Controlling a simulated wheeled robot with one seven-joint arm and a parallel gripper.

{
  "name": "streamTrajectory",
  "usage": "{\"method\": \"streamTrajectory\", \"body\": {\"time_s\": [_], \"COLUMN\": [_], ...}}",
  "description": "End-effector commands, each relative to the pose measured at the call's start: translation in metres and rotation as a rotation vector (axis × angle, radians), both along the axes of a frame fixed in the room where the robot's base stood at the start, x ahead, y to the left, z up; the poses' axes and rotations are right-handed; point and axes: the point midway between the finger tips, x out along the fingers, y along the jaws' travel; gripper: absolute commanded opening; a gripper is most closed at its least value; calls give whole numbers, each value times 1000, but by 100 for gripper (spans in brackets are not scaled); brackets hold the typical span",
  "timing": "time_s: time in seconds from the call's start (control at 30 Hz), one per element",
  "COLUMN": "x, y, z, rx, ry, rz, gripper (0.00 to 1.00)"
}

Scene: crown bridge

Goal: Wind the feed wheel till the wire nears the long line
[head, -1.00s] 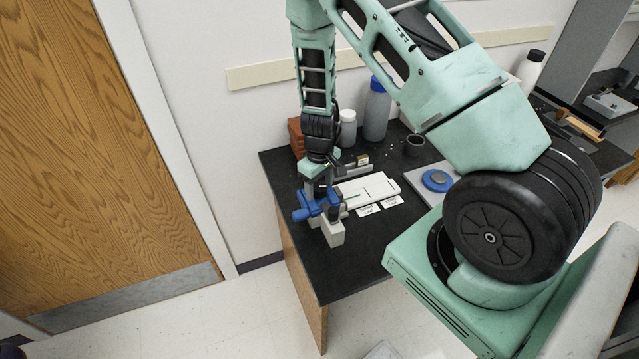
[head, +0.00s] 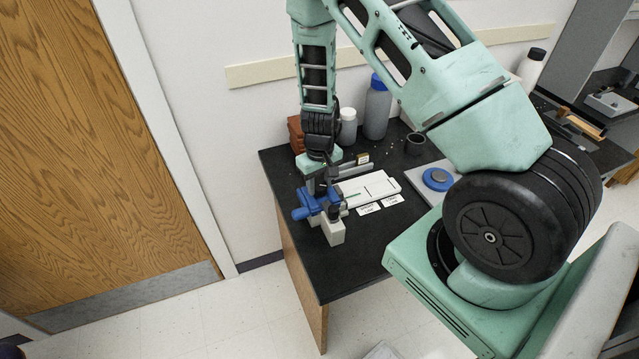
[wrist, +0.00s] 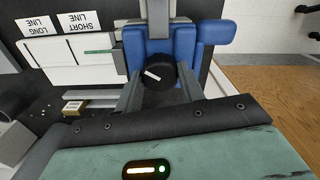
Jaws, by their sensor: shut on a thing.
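The feed wheel (wrist: 157,75) is a black knob with a white mark, set on a blue feeder body (wrist: 186,48). My gripper (wrist: 158,82) is shut on the wheel, one finger on each side; in the head view my gripper (head: 322,188) is over the blue feeder (head: 312,207). A thin green wire (wrist: 98,51) sticks out of the feeder over a white board (wrist: 50,57). Its tip is close to the line by the SHORT LINE label (wrist: 79,21) and well apart from the line by the LONG LINE label (wrist: 37,27).
A small block with a yellowish face (wrist: 75,106) stands near the board. Bottles (head: 376,108), a dark cup (head: 414,144) and a blue disc on a grey plate (head: 437,179) stand on the black bench (head: 350,262). The bench front is clear.

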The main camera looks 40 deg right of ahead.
Motion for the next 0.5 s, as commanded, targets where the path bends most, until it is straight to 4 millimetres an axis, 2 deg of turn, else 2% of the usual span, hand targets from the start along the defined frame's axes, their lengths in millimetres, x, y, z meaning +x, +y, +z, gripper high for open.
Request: {"method": "streamTrajectory", "body": {"time_s": [0.5], "x": [0], "y": [0], "z": [0], "rx": [-1], "ry": [-1], "rz": [-487], "gripper": [16]}}
